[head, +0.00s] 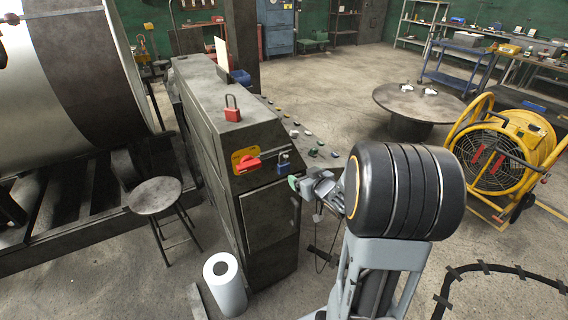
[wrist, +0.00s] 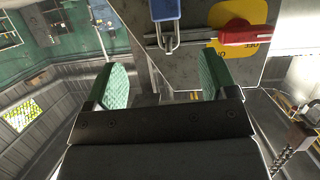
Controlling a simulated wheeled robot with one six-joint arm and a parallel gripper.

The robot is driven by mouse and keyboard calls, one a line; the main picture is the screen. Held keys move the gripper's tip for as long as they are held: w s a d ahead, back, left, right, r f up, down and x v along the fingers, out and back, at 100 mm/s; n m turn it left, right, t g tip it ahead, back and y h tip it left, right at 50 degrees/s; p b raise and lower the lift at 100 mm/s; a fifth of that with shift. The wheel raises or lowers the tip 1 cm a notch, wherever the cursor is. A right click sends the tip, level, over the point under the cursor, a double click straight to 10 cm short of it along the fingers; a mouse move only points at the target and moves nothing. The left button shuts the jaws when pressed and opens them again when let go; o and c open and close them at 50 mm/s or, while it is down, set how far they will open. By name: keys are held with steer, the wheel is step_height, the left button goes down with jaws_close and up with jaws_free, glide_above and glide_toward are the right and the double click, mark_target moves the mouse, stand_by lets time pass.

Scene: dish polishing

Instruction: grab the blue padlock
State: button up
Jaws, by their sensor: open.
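The blue padlock (head: 284,168) hangs at the upper right of the metal cabinet's sloped front in the head view, beside a red rotary switch handle (head: 247,164) on a yellow plate. In the wrist view the blue padlock (wrist: 165,10) shows at the top edge, cut off, its metal shackle pointing down in the picture. My gripper (head: 296,183) is just below and right of the padlock in the head view. In the wrist view my gripper (wrist: 163,78) has its green-padded fingers spread with nothing between them. The padlock lies beyond the fingertips.
A red padlock (head: 232,110) stands on top of the cabinet (head: 200,90). The red handle (wrist: 245,36) sits close beside the blue padlock. A stool (head: 155,196) and a white roll (head: 224,285) are left of my arm. A yellow fan (head: 500,160) stands at right.

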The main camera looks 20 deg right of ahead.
mark_target(285, 165)
steer(key=shift+y, duration=0.5)
steer(key=p+x, duration=0.1)
steer(key=x, duration=0.6)
steer(key=shift+w, duration=0.4)
steer(key=shift+p+x, duration=1.05)
steer(key=shift+x, duration=1.95)
steer(key=shift+c, duration=0.4)
steer(key=shift+r, duration=0.1)
steer(key=c, duration=1)
